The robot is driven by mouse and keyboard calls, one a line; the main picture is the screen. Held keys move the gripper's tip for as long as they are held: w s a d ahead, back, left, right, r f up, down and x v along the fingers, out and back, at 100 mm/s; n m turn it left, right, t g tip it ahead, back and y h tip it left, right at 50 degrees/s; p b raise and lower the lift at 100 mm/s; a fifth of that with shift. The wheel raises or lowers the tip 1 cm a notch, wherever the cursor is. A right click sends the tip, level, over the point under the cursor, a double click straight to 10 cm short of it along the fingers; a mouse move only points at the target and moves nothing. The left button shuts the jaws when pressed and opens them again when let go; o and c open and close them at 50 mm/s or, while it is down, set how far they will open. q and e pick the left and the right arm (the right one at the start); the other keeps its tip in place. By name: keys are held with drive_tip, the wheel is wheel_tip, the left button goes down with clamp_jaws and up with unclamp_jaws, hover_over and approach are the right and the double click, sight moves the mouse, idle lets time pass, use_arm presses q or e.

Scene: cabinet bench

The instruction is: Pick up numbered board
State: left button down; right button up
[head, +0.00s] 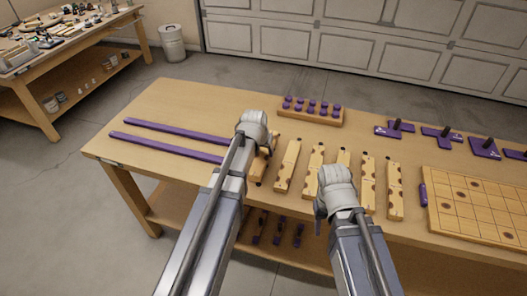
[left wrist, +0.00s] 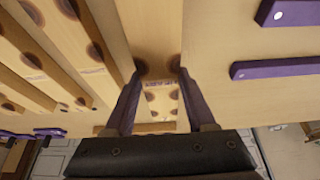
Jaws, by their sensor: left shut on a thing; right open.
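Several light wooden boards with dark round spots lie in a row on the bench, such as this board (head: 287,166). My left gripper (head: 257,143) is over the leftmost board (head: 261,166), and the hand hides part of it. In the left wrist view the left gripper (left wrist: 159,72) is shut on this numbered board (left wrist: 152,30), with one finger on each side. Small print shows on it between the fingers, too small to read. I cannot tell whether it is lifted. My right gripper (head: 328,200) is over the nearer ends of the middle boards; its fingers are mostly hidden.
Two long purple bars (head: 165,147) lie at the left of the bench (head: 150,105). A peg block (head: 310,112) with purple pegs stands behind the boards. Purple plates with dark posts (head: 442,138) and a grid board (head: 475,205) are at the right. Purple-ended pieces (head: 279,232) sit on the lower shelf.

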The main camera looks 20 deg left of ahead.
sight(263, 152)
use_arm(q)
wheel_tip(263, 152, up, 7)
drive_tip(key=p, duration=0.5)
drive_tip(key=shift+p, duration=0.4)
drive_tip(key=shift+f, duration=0.1)
drive_tip(key=shift+a, duration=0.15)
